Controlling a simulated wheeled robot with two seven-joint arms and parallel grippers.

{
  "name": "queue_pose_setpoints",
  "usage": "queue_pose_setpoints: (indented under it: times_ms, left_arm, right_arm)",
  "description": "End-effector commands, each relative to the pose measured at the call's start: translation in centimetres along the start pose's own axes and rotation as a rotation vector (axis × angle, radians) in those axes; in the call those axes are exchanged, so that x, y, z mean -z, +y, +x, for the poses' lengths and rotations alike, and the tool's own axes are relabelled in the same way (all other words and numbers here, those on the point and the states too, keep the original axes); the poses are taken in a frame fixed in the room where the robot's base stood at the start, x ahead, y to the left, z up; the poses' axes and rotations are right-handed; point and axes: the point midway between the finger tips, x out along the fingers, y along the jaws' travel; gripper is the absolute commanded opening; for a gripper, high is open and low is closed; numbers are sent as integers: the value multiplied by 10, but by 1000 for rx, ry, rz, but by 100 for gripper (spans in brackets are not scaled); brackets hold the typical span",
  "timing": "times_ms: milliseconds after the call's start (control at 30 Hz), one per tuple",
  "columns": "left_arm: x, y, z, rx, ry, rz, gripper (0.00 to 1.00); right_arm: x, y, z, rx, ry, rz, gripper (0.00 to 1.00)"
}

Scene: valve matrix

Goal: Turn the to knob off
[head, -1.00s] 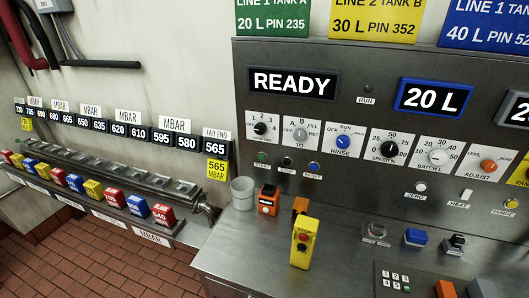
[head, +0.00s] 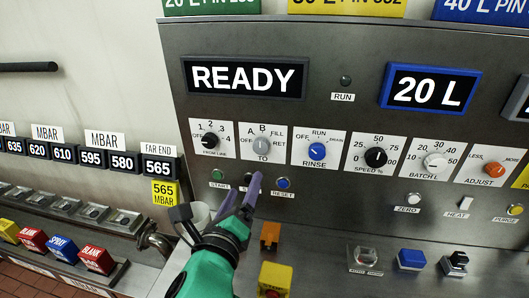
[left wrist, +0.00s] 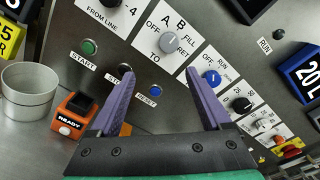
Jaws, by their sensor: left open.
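The TO knob (head: 262,145) is a grey dial on a white plate marked OFF, A, B, FILL and RET, in the panel's knob row. It also shows in the left wrist view (left wrist: 168,43), above the space between my fingers. Its exact pointer direction is too small to tell. My left gripper (head: 240,187) is open and empty, with purple fingers pointing at the panel, below the TO knob and apart from it. In the left wrist view its fingers (left wrist: 166,80) are spread wide. My right gripper is not in view.
The FROM LINE knob (head: 210,141) is left of the TO knob and the blue RINSE knob (head: 317,151) is right. START, STOP and RESET (head: 283,183) buttons lie just below, near my fingers. A grey cup (left wrist: 30,90) and orange READY box (left wrist: 75,114) stand at the left.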

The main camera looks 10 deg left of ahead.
Motion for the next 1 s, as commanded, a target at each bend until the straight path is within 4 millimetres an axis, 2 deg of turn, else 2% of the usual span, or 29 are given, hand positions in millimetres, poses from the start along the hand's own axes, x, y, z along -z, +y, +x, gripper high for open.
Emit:
queue_pose_setpoints:
  times_ms: [67,167,333,400,500,700,833,1000]
  left_arm:
    - [-3,-10,-3,40,-29,79,81]
    - [-4,-10,2,43,-37,92,81]
    - [-2,-9,24,44,-37,89,81]
    - [-9,-16,43,37,-32,91,81]
    - [-10,-17,71,35,-31,89,81]
    - [-11,-18,120,35,-29,87,81]
    - [-10,-17,137,36,-28,87,81]
    - [-9,-17,142,37,-28,86,81]
  right_arm:
    - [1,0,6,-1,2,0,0]
    - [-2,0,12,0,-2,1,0]
    - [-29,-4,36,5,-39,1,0]
    - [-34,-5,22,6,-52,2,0]
    - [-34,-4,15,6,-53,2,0]
    - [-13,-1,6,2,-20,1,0]
    - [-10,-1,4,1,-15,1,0]
    - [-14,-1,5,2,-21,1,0]
